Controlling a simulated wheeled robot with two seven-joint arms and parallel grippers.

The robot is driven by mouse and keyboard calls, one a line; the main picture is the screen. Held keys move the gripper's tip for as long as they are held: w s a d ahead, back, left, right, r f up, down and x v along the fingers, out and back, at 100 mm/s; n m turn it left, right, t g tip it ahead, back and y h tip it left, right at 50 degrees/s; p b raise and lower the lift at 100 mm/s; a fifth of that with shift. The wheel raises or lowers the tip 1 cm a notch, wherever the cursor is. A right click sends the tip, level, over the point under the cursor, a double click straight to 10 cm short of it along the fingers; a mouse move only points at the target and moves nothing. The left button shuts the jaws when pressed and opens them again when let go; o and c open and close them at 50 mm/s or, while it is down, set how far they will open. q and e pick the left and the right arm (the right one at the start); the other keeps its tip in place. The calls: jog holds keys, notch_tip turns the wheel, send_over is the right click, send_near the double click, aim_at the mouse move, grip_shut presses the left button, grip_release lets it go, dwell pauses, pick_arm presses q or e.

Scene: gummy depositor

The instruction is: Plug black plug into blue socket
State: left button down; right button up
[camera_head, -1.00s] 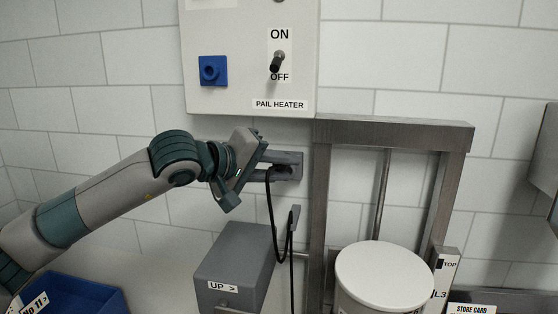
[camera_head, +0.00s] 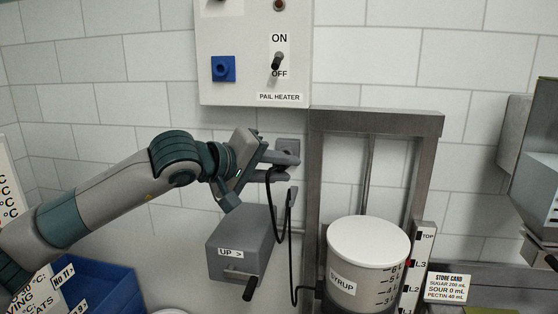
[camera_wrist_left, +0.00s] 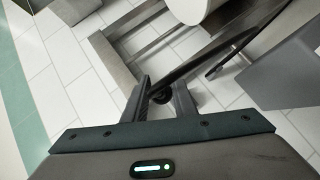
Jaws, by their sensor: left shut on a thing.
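The blue socket (camera_head: 223,68) is on the front of the pale heater box, left of the ON/OFF switch. My left gripper (camera_head: 284,165) is below that box, in front of a small grey wall plate (camera_head: 289,145). It is shut on the black plug, which the fingers mostly hide in the head view. In the left wrist view the dark plug (camera_wrist_left: 161,96) shows between the fingertips. A black cable (camera_head: 289,215) hangs from the gripper. I cannot tell whether the plug touches the plate. My right gripper is not in view.
The pail heater box (camera_head: 255,35) carries a switch (camera_head: 277,62). A steel frame (camera_head: 375,120) and a lidded syrup pail (camera_head: 368,242) stand at right. A grey crank box (camera_head: 240,243) is below the gripper. Blue bins (camera_head: 105,285) are at lower left. The wall between gripper and socket is clear.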

pick_arm(q)
jog(key=shift+s+f, duration=0.1)
jog(key=shift+s, duration=0.25)
jog(key=s+a+f, duration=0.6)
jog(key=a+f, duration=0.1)
jog(key=f, duration=0.3)
jog(key=s+a+f+m+b, duration=0.1)
jog(key=s+a+f, duration=0.5)
jog(key=f, duration=0.4)
jog(key=s+a+f+g+h+b, duration=0.1)
jog(key=s+a+f, duration=0.6)
jog(key=f, duration=0.3)
jog(key=shift+a+f, duration=0.3)
jog(key=shift+a, duration=0.25)
